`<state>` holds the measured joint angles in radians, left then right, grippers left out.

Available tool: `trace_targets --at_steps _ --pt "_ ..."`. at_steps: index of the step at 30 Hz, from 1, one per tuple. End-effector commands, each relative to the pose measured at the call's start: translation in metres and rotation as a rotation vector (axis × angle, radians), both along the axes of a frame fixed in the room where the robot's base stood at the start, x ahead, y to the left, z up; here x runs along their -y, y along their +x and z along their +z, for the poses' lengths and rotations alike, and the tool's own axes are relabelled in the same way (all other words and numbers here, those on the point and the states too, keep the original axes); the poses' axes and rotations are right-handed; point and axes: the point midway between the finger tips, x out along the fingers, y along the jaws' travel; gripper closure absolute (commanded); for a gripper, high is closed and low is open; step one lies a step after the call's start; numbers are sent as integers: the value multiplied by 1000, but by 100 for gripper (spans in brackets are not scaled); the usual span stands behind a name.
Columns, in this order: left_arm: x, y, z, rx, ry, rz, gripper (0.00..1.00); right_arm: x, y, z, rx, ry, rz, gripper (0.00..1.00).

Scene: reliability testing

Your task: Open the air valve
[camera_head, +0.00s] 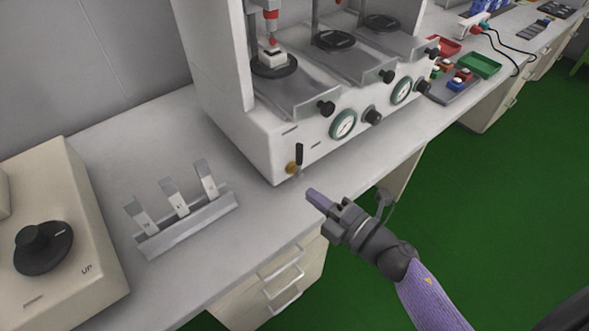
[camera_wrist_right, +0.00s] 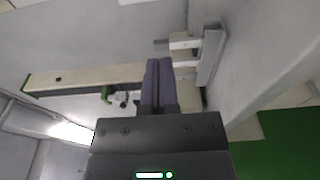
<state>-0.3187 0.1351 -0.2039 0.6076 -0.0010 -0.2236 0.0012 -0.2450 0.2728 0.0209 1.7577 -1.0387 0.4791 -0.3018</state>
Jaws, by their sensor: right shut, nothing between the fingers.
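The air valve (camera_head: 298,157) is a small black upright lever beside a brass fitting, low on the front of the white test machine (camera_head: 240,130) near its left corner. My right gripper (camera_head: 314,196) is in front of and a little below the valve, over the bench's front edge, apart from the lever. Its purple fingers are shut together and hold nothing. In the right wrist view the shut fingers (camera_wrist_right: 160,82) point away from the camera, and I cannot make out the valve there. My left gripper is not in view.
A metal rack (camera_head: 188,222) with several upright plates stands on the bench left of the machine. A beige box with a black knob (camera_head: 42,246) is at the far left. Gauges (camera_head: 343,124) and black knobs line the machine's front. Green trays (camera_head: 480,64) lie farther right.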

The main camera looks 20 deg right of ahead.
Motion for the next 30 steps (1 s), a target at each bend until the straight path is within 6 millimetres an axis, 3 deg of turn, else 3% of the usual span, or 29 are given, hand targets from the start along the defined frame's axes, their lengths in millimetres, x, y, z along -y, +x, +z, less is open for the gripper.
trace_targets --at_steps 8,20,25,30 --pt "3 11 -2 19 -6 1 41 -6 13 -1 -1 5 -2 100" --pt "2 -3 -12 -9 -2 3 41 -47 88 -2 -3 5 -2 100" --pt "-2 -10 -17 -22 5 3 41 -21 93 -3 -5 2 -5 100" --pt "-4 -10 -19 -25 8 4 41 -8 94 -2 -5 4 -4 100"
